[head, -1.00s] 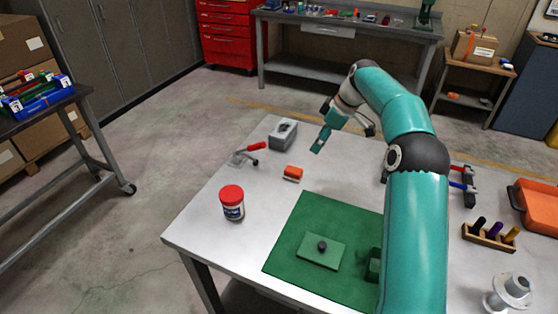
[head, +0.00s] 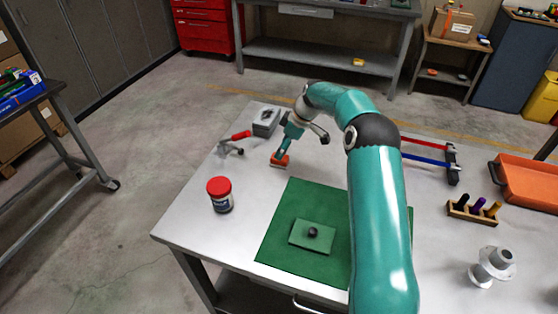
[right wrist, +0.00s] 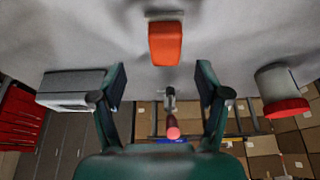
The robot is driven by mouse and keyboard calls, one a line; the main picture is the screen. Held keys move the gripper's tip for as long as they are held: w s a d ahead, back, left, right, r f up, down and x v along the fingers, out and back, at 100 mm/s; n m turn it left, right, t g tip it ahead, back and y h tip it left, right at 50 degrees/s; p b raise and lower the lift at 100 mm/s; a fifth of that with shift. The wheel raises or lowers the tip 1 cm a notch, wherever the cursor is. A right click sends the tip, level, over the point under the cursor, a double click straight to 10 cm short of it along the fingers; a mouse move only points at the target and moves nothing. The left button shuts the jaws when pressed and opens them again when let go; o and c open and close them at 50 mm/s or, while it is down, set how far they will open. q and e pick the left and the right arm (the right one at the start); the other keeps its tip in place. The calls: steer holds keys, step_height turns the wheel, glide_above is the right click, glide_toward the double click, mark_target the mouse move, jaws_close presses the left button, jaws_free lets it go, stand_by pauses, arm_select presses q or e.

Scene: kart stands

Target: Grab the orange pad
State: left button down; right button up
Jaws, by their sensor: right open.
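The orange pad (head: 279,163) lies on the white tabletop, behind the green mat, partly covered by my right gripper in the head view. It has a pale underside. My right gripper (head: 283,152) is lowered right at the pad in the head view. In the right wrist view the right gripper (right wrist: 161,80) is open, its two fingers apart with nothing between the tips. The orange pad (right wrist: 165,44) shows there beyond the fingertips, in line with the gap. I cannot tell whether a finger touches it. My left gripper is not in view.
A red-handled toggle clamp (head: 235,142) and a grey box (head: 266,122) stand left of the gripper. A red-lidded jar (head: 220,195) stands nearer the left edge. The green mat (head: 275,235) bears a green plate with a knob. An orange tray (head: 527,185) sits far right.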

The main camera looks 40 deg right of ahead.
steer(key=p+x, duration=0.1)
steer(key=x, duration=0.3)
steer(key=shift+s+a+p, duration=0.1)
steer(key=shift+a+p, duration=0.25)
steer(key=shift+w+f, duration=0.2)
steer(key=shift+f, duration=0.3)
steer(key=c, duration=1.2)
steer(key=shift+r, duration=0.15)
